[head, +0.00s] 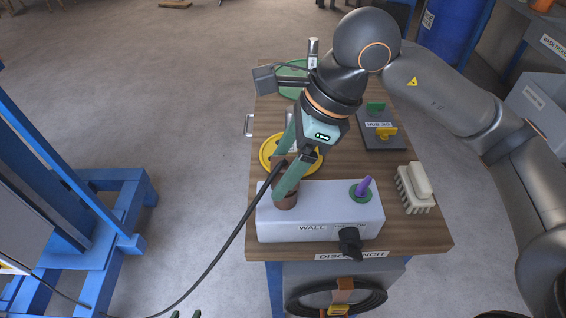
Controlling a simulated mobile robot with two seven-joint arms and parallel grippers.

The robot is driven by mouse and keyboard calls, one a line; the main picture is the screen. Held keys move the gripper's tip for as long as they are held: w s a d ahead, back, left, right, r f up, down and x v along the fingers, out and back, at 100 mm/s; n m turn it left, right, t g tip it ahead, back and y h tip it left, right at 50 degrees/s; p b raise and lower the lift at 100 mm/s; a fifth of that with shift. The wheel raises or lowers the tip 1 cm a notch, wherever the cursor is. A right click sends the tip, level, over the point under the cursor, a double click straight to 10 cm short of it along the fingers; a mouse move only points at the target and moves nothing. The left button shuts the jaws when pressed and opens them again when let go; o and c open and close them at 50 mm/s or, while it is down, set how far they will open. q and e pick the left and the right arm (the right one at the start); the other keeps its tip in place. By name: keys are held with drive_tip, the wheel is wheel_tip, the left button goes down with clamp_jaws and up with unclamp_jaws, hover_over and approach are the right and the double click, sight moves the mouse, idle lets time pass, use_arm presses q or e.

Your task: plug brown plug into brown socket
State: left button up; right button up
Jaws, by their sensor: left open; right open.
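A brown socket (286,201) stands at the left end of the white box marked WALL (318,229). A brown plug (279,168) with a black cable is just above or in this socket, partly hidden by a finger; I cannot tell how far in it sits. My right gripper (280,176) reaches down over it with green fingers open, one on each side of the plug, one tip beside the socket. Contact cannot be made out. My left gripper (186,314) is open at the bottom edge, with only its green fingertips showing, away from the bench.
On the wooden bench (420,240) are a purple piece in a green socket (361,191), a black knob (350,242), a brush (414,188), a dark panel with green and yellow handles (381,130) and a yellow disc (268,152). The black cable (225,248) trails down left. A blue frame (100,215) stands left.

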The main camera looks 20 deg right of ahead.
drive_tip(key=v, duration=1.2)
drive_tip(key=shift+r+p, duration=0.25)
drive_tip(key=shift+p, duration=0.05)
